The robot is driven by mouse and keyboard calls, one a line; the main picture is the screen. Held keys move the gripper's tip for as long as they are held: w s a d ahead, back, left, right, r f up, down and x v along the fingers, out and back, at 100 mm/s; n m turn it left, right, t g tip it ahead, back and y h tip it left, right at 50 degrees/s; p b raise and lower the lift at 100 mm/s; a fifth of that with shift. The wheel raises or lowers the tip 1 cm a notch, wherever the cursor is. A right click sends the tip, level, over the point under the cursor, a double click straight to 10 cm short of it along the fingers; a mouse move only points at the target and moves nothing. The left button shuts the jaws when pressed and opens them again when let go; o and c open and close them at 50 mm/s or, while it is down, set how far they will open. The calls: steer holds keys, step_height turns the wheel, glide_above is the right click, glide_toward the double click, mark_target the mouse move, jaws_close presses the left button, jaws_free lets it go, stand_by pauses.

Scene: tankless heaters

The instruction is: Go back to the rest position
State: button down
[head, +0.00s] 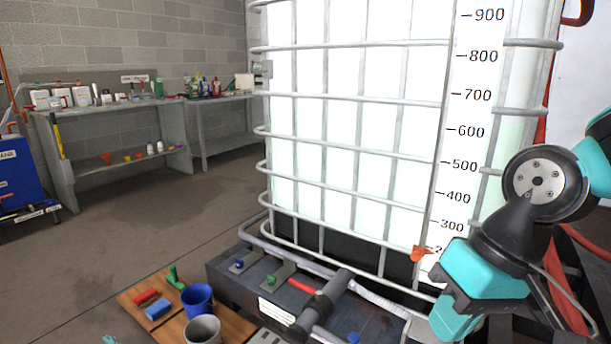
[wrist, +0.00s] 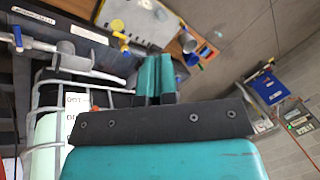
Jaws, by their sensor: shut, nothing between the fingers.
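My gripper (head: 450,322) is at the lower right of the head view, in front of the caged white tank's lower right corner. In the wrist view, its two teal fingers (wrist: 156,68) are together, with nothing between them. My arm reaches in from the right edge of the head view, with its wrist bent downward. I cannot tell whether the gripper touches the tank's frame.
The large white tank (head: 350,110) in its metal cage stands close in front. Pipes and valves (head: 318,300) run along its dark base. A wooden board with a blue bucket (head: 197,299) is lower left. Benches (head: 110,107) line the back wall; the floor (head: 140,215) between is clear.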

steer(key=s+a+r+n, duration=0.1)
steer(key=s+a+n, duration=0.1)
steer(key=s+n, duration=0.3)
step_height(320, 180, up, 26)
steer(key=s+m+p, duration=0.1)
steer(key=p, duration=2.4)
steer(key=shift+s, duration=0.3)
steer(key=shift+f, duration=0.15)
